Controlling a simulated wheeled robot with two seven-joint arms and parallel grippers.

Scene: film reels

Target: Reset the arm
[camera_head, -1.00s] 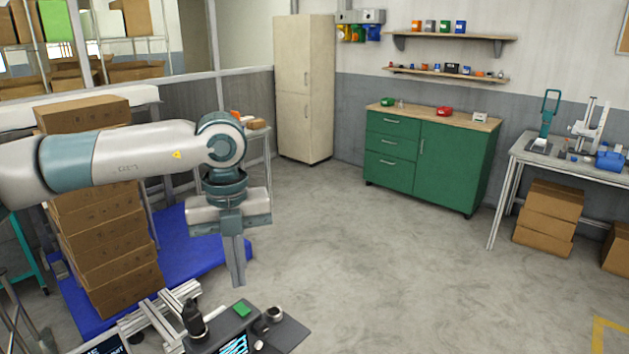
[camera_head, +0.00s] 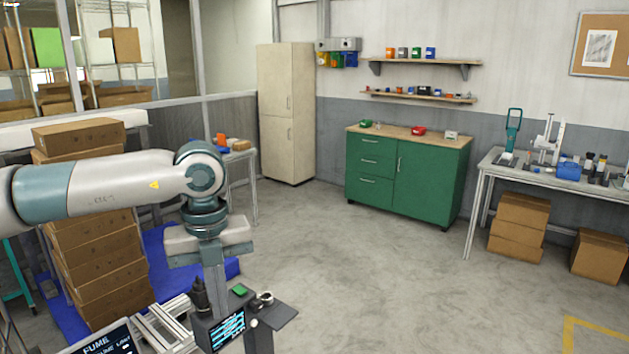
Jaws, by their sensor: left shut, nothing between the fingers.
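My left arm comes in from the left, its forearm roughly level and the wrist bent down. My left gripper (camera_head: 217,308) points straight down with its fingers together and empty. Its tips show in front of a dark device with a lit screen (camera_head: 228,330) at the bottom of the view; I cannot tell the gap between them. My right gripper is not in view.
A tall stack of cardboard boxes (camera_head: 105,268) on a blue pallet (camera_head: 166,240) stands behind my left arm. A green cabinet (camera_head: 430,182), a beige locker (camera_head: 288,90) and a workbench (camera_head: 485,168) line the far side. The middle floor is clear.

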